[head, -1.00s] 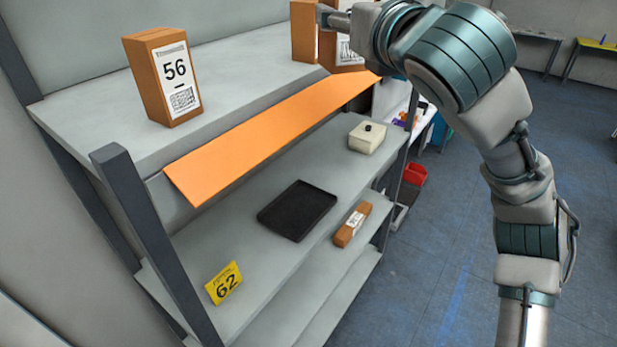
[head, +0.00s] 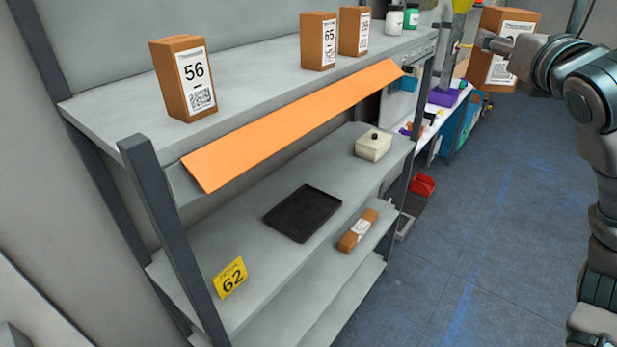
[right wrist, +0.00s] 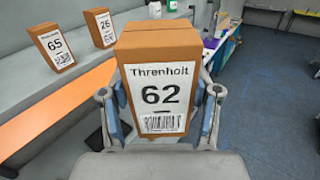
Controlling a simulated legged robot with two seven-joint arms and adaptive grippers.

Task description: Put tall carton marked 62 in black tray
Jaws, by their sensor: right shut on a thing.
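The tall brown carton marked 62 (right wrist: 160,70) is held upright in the right wrist view, its white label facing the camera. My right gripper (right wrist: 158,125) is shut on it, a finger on each side. In the head view the carton (head: 503,48) is off the shelf, out over the floor at the upper right, with my right gripper (head: 490,42) at its side. The black tray (head: 302,213) lies flat and empty on the middle shelf, well below and left of the carton. My left gripper is not in view.
Cartons marked 56 (head: 186,78) and 65 (head: 319,40) and another carton (head: 354,31) stand on the top shelf. An orange sloped panel (head: 295,125) overhangs the middle shelf.

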